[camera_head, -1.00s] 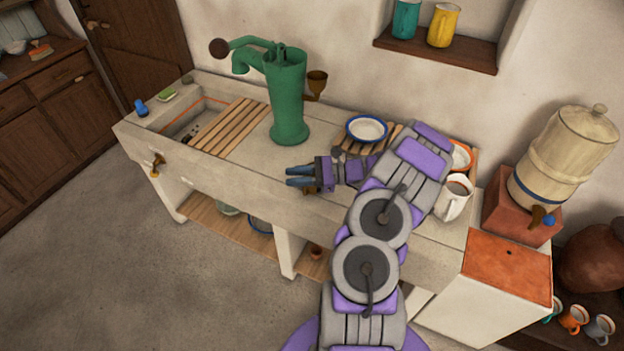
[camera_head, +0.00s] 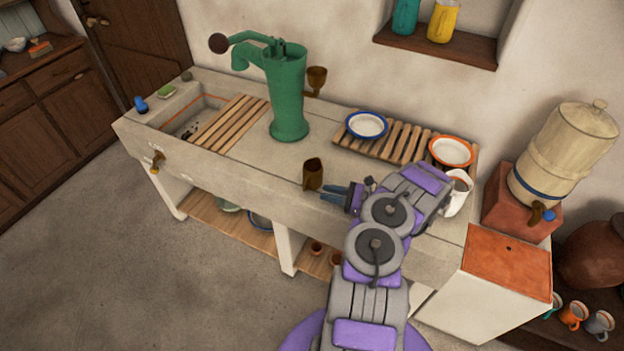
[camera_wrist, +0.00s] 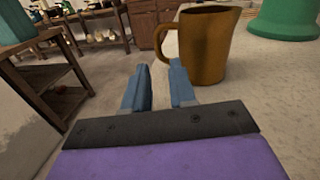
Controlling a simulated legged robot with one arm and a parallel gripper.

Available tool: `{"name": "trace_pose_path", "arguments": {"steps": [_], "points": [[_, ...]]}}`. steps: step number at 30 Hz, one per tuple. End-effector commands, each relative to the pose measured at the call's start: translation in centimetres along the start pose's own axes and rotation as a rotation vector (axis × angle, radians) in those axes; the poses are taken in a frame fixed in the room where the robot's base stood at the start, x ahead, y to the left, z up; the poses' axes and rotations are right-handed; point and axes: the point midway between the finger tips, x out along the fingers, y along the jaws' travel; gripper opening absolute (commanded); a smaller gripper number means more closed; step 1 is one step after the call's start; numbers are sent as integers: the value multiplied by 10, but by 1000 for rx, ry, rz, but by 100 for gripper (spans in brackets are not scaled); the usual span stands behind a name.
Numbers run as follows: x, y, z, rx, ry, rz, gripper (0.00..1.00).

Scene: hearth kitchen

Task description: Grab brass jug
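The brass jug (camera_head: 313,174) stands upright on the front part of the stone counter, below and right of the green pump. In the wrist view the brass jug (camera_wrist: 203,46) is just beyond my fingers, with its handle on the left side and its spout at the upper right. My gripper (camera_head: 334,193) is just right of the jug in the head view, its blue fingers pointing toward it. In the wrist view my gripper (camera_wrist: 160,82) is open, with a gap between the fingers and nothing in it. The fingers appear apart from the jug.
The green hand pump (camera_head: 288,97) rises behind the jug. A blue-rimmed bowl (camera_head: 367,125) and an orange-rimmed bowl (camera_head: 451,152) sit on the slatted rack (camera_head: 400,144). A white mug (camera_head: 458,195) is beside my arm. The counter left of the jug is clear.

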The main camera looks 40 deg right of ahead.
Motion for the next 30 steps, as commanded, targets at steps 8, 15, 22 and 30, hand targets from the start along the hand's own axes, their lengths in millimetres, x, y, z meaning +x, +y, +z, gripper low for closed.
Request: {"name": "trace_pose_path", "arguments": {"steps": [8,15,22,30], "points": [[26,2,-1,1,2,8,25],[58,3,-1,2,0,10,25],[73,3,0,2,1,8,25],[73,3,0,2,2,7,17]]}}
